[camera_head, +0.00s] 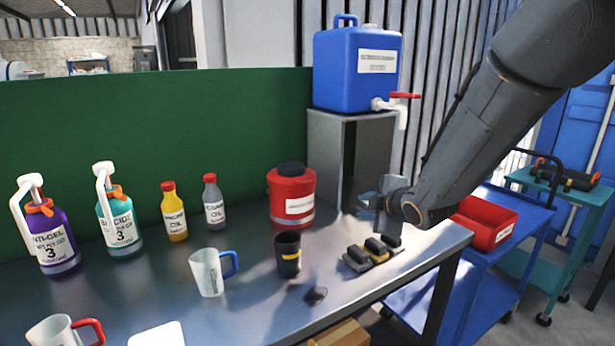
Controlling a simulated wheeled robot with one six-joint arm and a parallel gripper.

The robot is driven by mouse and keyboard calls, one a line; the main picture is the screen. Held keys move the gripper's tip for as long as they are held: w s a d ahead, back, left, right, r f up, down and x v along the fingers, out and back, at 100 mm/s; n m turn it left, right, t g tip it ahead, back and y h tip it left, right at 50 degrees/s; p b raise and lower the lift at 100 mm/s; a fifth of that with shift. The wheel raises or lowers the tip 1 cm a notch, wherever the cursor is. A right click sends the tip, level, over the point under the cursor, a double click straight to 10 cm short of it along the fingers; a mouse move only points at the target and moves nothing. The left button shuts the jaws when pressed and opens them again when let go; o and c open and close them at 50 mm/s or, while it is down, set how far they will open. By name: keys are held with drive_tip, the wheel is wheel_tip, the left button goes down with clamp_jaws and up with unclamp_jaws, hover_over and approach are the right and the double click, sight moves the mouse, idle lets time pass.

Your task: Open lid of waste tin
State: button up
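A red tin (291,207) with a white label stands at the back of the metal bench, in front of the green panel. A dark lid or knob (292,168) sits on its top. I take this for the waste tin; its label is too small to read. My gripper (368,200) is to the right of the tin, in front of the grey stand, with a clear gap between them. Its fingers are small and partly merge with the background, so their opening is unclear. Nothing is visibly held.
A blue water container (357,68) with a red-handled tap stands on the grey stand (337,125). A dark cup (288,255), a clear mug (210,273) and a dark tray with blocks (371,256) are in front. Bottles line the left back. A red bin (484,225) is right.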

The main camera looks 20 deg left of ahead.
sight(309, 181)
drive_tip(key=a+r+n+y, duration=0.5)
drive_tip(key=a+n, duration=0.2)
drive_tip(key=a, duration=0.5)
drive_tip(key=shift+m+h, duration=0.3)
drive_tip(key=shift+f+p+x, duration=0.1)
drive_tip(key=shift+p+x, duration=0.6)
drive_tip(key=shift+x, duration=1.05)
drive_tip(key=shift+f+p+x, duration=0.15)
drive_tip(key=shift+p+x, duration=0.55)
drive_tip(key=shift+x, duration=1.05)
drive_tip(key=shift+s, duration=0.1)
drive_tip(key=shift+c, duration=0.5)
clamp_jaws()
